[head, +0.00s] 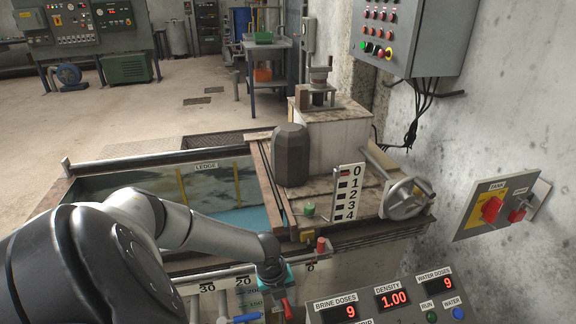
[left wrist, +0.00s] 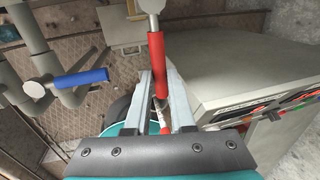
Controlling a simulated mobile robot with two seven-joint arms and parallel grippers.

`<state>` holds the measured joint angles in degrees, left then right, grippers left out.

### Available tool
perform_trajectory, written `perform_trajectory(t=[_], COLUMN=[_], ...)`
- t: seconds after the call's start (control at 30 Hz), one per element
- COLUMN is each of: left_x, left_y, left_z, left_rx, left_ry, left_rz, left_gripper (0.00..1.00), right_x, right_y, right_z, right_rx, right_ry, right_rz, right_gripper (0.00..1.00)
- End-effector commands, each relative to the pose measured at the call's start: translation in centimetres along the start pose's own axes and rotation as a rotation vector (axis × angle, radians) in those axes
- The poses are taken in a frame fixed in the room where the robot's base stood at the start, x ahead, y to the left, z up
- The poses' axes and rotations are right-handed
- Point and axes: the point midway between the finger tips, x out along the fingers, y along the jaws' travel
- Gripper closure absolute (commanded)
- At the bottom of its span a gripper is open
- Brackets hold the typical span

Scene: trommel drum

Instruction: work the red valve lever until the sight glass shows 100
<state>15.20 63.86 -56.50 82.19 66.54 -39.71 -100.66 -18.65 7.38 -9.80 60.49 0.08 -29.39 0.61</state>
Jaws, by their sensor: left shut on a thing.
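The red valve lever (head: 287,310) is at the bottom middle of the head view, just under my left gripper (head: 281,296). In the left wrist view the red lever (left wrist: 156,50) runs between the two fingers of my left gripper (left wrist: 158,80), which is shut on its grip. A scale with 200 and 150 marks (head: 251,293), perhaps the sight glass, stands just left of the gripper; its level cannot be read. My right gripper is not in view.
A blue lever (head: 240,319) sits left of the red one and also shows in the left wrist view (left wrist: 80,78). The display panel (head: 385,302) stands close on the right, reading 9, 1.00 and 9. The open tank (head: 130,163) and handwheel (head: 405,198) lie beyond.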

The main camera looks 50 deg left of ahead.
Motion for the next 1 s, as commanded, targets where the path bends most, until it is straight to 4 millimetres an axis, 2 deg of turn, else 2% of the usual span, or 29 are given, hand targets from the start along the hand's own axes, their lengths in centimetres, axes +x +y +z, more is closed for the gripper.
perform_trajectory(t=[0.2,0.23,0.47,0.87,1.0], left_x=[0.1,0.1,0.0,-0.5,-1.7], left_y=[0.3,0.3,0.2,0.1,0.1], left_z=[-0.1,-0.1,-0.1,0.0,0.1], left_rx=[0.007,0.007,0.004,0.002,0.002], left_ry=[0.002,0.002,0.001,-0.001,-0.001], left_rz=[0.008,0.008,0.005,0.003,0.003], left_gripper=[1.00,0.74,0.49,0.48,0.48], right_x=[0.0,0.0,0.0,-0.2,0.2], right_y=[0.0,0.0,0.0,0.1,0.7], right_z=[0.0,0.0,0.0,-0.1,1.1], right_rx=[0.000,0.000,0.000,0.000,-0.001], right_ry=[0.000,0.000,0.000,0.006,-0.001], right_rz=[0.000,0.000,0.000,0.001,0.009], right_gripper=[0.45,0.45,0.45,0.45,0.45])
